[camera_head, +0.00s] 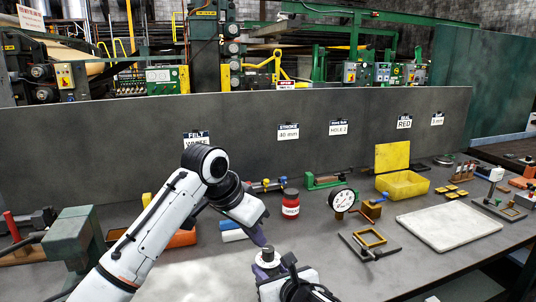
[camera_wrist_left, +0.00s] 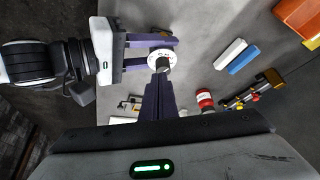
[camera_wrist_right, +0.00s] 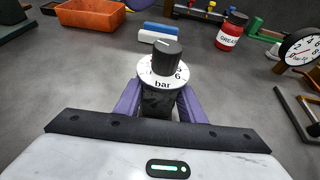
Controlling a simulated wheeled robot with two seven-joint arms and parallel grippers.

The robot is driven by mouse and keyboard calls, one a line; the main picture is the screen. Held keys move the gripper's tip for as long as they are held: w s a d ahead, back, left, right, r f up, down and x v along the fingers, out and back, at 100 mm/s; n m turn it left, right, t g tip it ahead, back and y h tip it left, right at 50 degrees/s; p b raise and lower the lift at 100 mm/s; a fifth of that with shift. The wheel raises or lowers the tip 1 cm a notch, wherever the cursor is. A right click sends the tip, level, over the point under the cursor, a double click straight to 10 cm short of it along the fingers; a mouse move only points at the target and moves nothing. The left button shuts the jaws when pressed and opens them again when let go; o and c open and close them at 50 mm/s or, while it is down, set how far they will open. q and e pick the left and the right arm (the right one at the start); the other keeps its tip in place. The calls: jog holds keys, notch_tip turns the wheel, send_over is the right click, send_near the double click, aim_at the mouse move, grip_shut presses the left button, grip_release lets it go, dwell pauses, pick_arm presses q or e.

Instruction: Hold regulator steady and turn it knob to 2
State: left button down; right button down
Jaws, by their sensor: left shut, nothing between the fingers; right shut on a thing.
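The regulator has a black knob (camera_wrist_right: 166,56) above a white dial (camera_wrist_right: 160,82) marked "bar"; a 6 is readable at the dial's right. A pale line shows on the knob's top. My right gripper (camera_wrist_right: 163,105) is shut around the regulator's dark body below the dial; it also shows in the head view (camera_head: 268,269). My left gripper (camera_head: 263,243) is shut and empty, fingers pointing down just above the regulator's knob (camera_head: 267,255). In the left wrist view its closed fingertips (camera_wrist_left: 160,76) overlap the knob (camera_wrist_left: 162,63); I cannot tell whether they touch.
A red grease jar (camera_head: 290,204), a round gauge (camera_head: 342,199) and a black frame with a yellow insert (camera_head: 370,239) stand to the right. A yellow bin (camera_head: 403,186) and a pale slab (camera_head: 449,228) lie farther right. Blue and white blocks (camera_head: 232,230) lie behind the regulator.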

pick_arm(q)
jog(key=shift+f, duration=2.5)
jog(key=shift+w+d, duration=0.1)
jog(key=shift+w, duration=0.15)
pick_arm(e)
jog(key=shift+a, duration=0.1)
pick_arm(q)
jog(key=shift+w+a, duration=0.35)
jog(key=shift+w, duration=0.05)
jog(key=shift+r, duration=0.1)
send_near(263, 259)
jog(key=shift+w+d+r, duration=0.15)
jog(key=shift+w+r, duration=0.15)
jog(key=shift+r, duration=0.2)
jog(key=shift+w+d+r, duration=0.15)
jog(key=shift+w+r, duration=0.15)
jog(key=shift+r, duration=0.25)
jog(key=shift+r, duration=0.1)
